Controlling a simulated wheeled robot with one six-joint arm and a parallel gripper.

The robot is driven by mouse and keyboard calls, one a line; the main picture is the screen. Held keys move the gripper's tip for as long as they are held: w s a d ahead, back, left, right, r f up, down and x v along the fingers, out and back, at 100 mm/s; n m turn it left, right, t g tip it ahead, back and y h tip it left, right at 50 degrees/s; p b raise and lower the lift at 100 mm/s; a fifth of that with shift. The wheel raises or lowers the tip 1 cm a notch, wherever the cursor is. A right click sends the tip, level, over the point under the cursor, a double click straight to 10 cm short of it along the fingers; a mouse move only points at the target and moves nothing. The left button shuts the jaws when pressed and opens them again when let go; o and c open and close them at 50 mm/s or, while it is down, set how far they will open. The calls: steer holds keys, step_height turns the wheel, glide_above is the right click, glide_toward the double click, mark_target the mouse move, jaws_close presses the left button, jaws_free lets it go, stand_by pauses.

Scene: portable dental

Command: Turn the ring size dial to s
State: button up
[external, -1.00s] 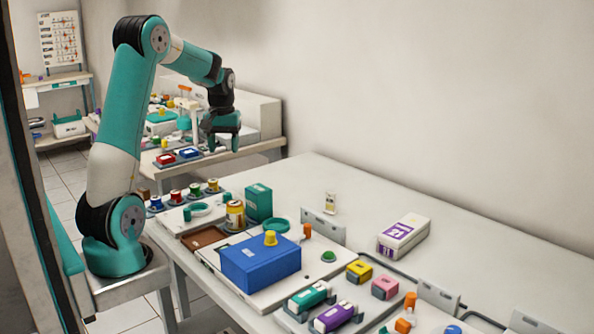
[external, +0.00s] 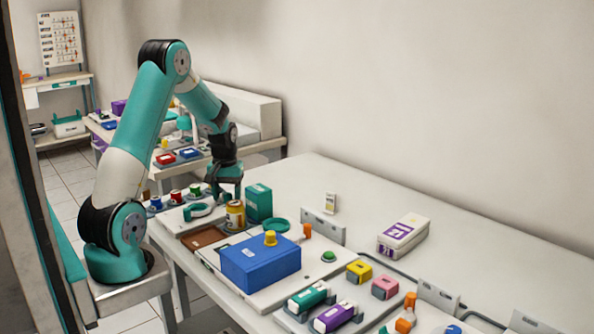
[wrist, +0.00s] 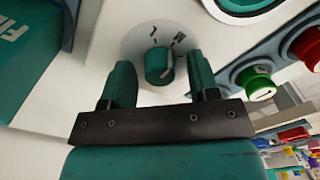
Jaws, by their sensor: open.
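The ring size dial (wrist: 158,66) is a small teal knob on a pale round plate, seen in the wrist view. An M mark and what looks like an L mark show beside it; I see no S mark, and part of the plate is hidden by my fingers. My gripper (wrist: 159,78) is open, with one finger on each side of the dial and gaps showing between. In the external view my gripper (external: 228,193) is low over the white panel, between the teal box and the spools, and it hides the dial.
A blue box (external: 260,262) is nearer the camera.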

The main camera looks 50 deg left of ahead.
steer(key=c, duration=0.9)
steer(key=shift+m, duration=0.3)
steer(key=m+p, duration=0.2)
steer(key=shift+r+m, duration=0.15)
steer(key=shift+m, duration=0.15)
steer(key=shift+m+p, duration=1.1)
steer(key=shift+m, duration=1.1)
